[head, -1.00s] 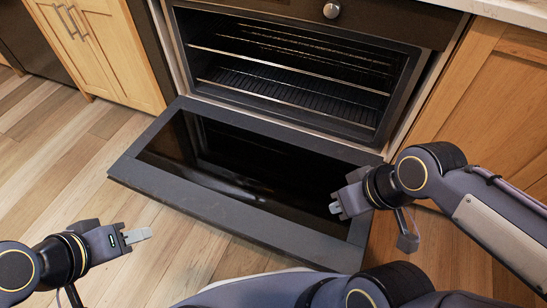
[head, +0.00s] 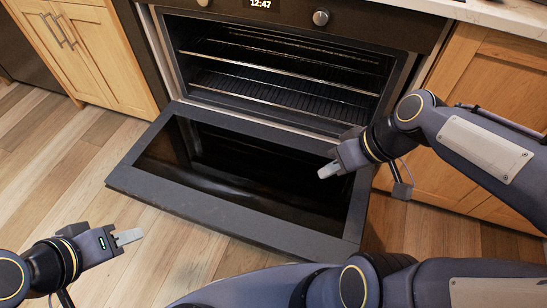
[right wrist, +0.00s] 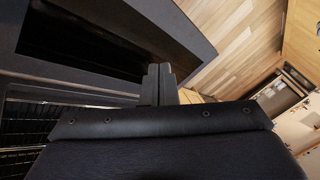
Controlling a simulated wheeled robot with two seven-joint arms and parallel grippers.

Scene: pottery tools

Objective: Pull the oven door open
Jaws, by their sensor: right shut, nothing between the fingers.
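The oven (head: 290,60) stands in the middle of the head view with its cavity exposed and wire racks inside. Its door (head: 190,205) is folded down, roughly flat, with a dark glass panel and a grey frame. My right gripper (head: 326,172) is over the right part of the door, shut and empty. It also shows in the right wrist view (right wrist: 160,75), fingers together, with the door (right wrist: 180,25) beyond it. My left gripper (head: 130,237) is over the floor, left of the door's front edge; its fingers look together with nothing between them.
Wooden cabinets stand left (head: 85,50) and right (head: 490,110) of the oven. A control knob (head: 321,17) and a lit clock (head: 261,4) are above the cavity. The wooden floor (head: 60,165) left of the door is clear.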

